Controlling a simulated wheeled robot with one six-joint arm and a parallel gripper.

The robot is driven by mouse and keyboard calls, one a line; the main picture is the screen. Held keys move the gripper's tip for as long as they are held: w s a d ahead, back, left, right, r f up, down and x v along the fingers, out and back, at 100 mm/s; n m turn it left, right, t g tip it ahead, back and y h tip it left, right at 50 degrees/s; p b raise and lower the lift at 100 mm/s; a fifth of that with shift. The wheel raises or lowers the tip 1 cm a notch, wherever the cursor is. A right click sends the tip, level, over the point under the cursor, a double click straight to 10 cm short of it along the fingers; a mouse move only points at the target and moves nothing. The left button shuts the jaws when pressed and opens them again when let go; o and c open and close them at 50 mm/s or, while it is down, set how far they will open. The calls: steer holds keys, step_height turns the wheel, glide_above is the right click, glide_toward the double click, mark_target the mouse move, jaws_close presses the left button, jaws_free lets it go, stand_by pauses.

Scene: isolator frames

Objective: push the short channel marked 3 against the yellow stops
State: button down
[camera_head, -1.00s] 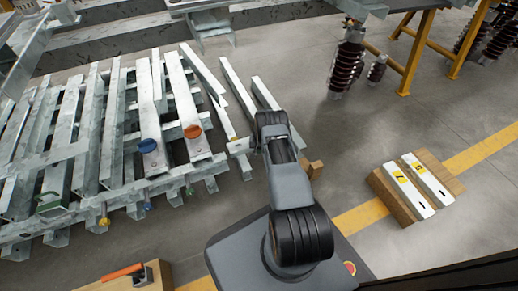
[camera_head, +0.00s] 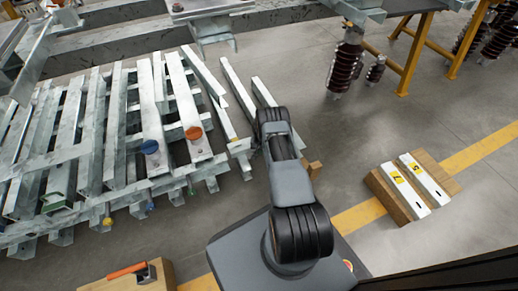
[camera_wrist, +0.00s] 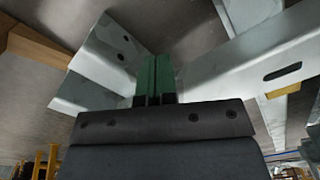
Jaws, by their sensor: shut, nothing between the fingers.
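My gripper (camera_wrist: 156,80) shows in the wrist view as two green fingertips shut together, with nothing between them. In the head view my own arm hides it. A galvanized channel end (camera_wrist: 103,62) with two round holes lies just beyond the fingertips; whether they touch it I cannot tell. A slotted steel piece (camera_wrist: 280,62) runs to the right of the fingertips, with a small yellow part (camera_wrist: 283,91) below it. In the head view, a short steel end (camera_head: 239,147) shows left of my arm. No mark 3 is readable, so I cannot tell which piece is the marked channel.
A steel rack (camera_head: 90,205) of long channels fills the left, with blue (camera_head: 149,147) and orange (camera_head: 193,132) discs on it. Channels marked 7 (camera_head: 404,190) and 5 (camera_head: 424,178) lie on wooden blocks at right. Insulators (camera_head: 346,65) stand behind. Open floor lies between.

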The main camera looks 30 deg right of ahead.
step_height(320, 180, up, 7)
steer(key=p, duration=0.4)
steer(key=shift+r, duration=0.1)
stand_by(0.4)
